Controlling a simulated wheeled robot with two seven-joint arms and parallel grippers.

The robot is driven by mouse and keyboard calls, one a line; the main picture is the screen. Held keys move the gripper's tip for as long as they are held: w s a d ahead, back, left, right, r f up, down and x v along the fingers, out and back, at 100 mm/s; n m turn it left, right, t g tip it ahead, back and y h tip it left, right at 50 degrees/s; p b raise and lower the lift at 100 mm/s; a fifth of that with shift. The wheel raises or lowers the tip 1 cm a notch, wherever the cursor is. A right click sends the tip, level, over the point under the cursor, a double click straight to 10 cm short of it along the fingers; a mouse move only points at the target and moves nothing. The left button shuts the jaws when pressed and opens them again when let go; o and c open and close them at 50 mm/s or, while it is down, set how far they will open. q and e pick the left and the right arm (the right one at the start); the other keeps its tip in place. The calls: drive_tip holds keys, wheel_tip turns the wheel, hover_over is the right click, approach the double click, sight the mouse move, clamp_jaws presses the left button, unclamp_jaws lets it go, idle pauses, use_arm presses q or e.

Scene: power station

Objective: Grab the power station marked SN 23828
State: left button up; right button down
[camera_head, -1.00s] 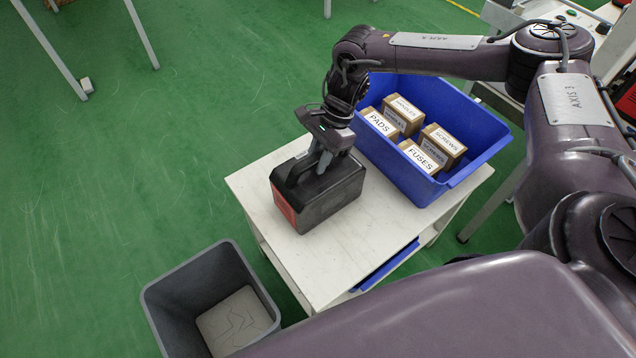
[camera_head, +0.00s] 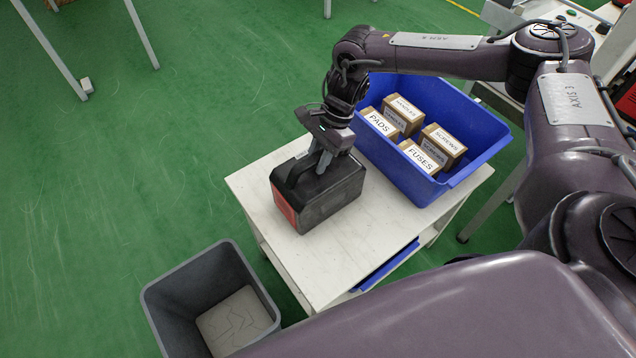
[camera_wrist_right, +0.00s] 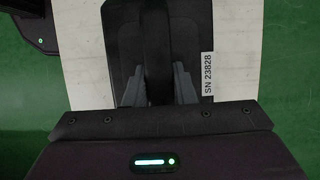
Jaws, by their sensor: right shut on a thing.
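The power station (camera_head: 328,202) is a black box with a red end face, standing on the white table. In the right wrist view its dark top (camera_wrist_right: 190,35) fills the middle, and a white label reading SN 23828 (camera_wrist_right: 208,75) lies along its right side. My right gripper (camera_head: 322,166) reaches down onto the top of the power station from above. In the right wrist view the gripper's two grey fingers (camera_wrist_right: 158,88) are on either side of the dark handle bar and shut on it. The fingertips are partly hidden. My left gripper is not in view.
A blue bin (camera_head: 455,188) with several labelled cartons, such as PADS (camera_head: 379,124) and FUSES (camera_head: 420,158), stands at the back right of the white table (camera_head: 335,262). A grey waste bin (camera_head: 165,298) stands on the green floor at the table's front left.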

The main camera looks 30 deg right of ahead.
drive_tip(key=shift+w+r, duration=0.2)
